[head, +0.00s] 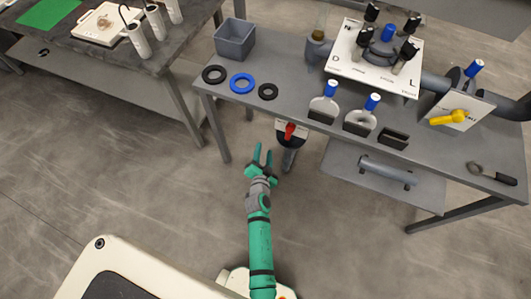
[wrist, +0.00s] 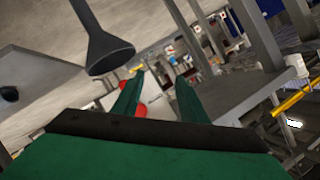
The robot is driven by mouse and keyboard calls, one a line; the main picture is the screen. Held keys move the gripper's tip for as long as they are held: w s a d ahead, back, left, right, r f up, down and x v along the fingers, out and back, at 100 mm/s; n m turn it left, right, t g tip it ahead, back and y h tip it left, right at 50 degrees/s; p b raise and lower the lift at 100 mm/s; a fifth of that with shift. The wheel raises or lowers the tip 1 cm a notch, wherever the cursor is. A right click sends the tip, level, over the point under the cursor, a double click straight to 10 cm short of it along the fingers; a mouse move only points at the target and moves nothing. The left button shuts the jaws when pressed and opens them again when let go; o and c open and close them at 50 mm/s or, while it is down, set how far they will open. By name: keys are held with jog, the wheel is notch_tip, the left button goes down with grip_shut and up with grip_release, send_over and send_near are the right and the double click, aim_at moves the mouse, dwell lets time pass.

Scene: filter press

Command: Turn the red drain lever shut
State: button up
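The red drain lever (head: 290,131) is on a small white plate under the front edge of the grey bench, with a grey pipe (head: 289,158) below it. My green gripper (head: 263,154) is open and empty, to the left of the lever and nearer to me in the head view. Its two fingers are apart in the wrist view (wrist: 158,98). A red part (wrist: 141,110) shows there beside and behind the left finger, partly hidden; I cannot tell for sure that it is the lever. No contact with the lever is visible.
The bench (head: 225,92) holds rings, a grey bin (head: 235,38), a white labelled plate and a yellow-handled valve (head: 448,117). Bench legs and a lower shelf (head: 340,180) stand near. A dark funnel-shaped end (wrist: 108,52) hangs close in the wrist view. Floor left of my arm is clear.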

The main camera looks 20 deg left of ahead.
jog(key=v, duration=1)
jog(key=shift+s+d, duration=0.15)
jog(key=shift+s, duration=0.25)
